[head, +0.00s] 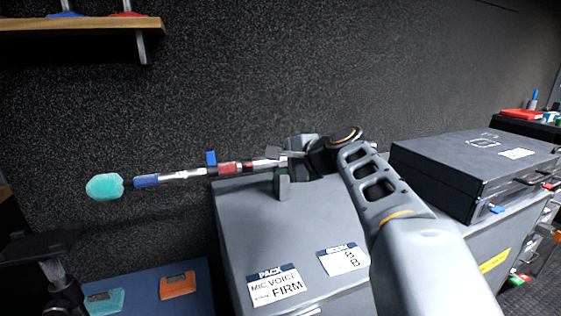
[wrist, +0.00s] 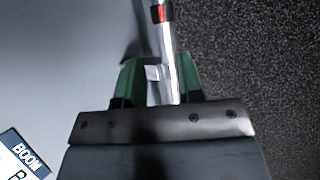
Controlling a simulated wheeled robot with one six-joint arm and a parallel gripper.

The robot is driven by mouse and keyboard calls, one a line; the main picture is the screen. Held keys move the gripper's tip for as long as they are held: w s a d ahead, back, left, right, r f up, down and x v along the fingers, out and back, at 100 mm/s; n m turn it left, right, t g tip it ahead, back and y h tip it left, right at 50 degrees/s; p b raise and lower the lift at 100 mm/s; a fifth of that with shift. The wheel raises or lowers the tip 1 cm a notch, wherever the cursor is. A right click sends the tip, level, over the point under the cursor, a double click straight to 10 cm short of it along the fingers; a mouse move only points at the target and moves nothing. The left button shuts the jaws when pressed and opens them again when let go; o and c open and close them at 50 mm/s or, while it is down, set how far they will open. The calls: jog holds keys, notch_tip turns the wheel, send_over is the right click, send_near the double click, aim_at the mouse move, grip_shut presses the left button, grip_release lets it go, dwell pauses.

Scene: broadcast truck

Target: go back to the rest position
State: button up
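A boom pole (head: 184,175) with silver, blue and red sections runs almost level across the head view, with its left part beyond the grey cabinet's edge. A teal foam ball (head: 105,186) is at its left end. My gripper (head: 279,166) is around the pole above the back of the cabinet. In the wrist view the silver pole (wrist: 165,45) runs between the two green fingers of my gripper (wrist: 161,72), which stand close on either side of it. The gripper looks shut on it, though the contact faces are partly hidden. A red band shows farther along the pole.
The grey cabinet (head: 240,220) carries printed labels (head: 277,286). A dark case (head: 470,170) stands to the right of my arm. A wooden shelf (head: 80,25) juts out at upper left. A blue surface at lower left holds an orange piece (head: 177,286) and a teal piece (head: 104,301). The dark wall is close behind.

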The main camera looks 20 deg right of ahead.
dwell(0.3)
jog(key=s+a+r+n+g+h+p, duration=0.1)
jog(key=s+n+p, duration=0.4)
jog(key=p, duration=0.5)
jog(key=s+a+r+n+g+h+p, duration=0.2)
jog(key=s+n+g+p, duration=0.3)
jog(key=p, duration=0.5)
jog(key=s+a+r+n+g+h+p, duration=0.2)
jog(key=s+n+p, duration=0.3)
jog(key=s+p, duration=0.3)
jog(key=p, duration=0.3)
jog(key=shift+s+a+g+h, duration=0.2)
jog(key=shift+a+g+h, duration=0.1)
jog(key=shift+g, duration=0.1)
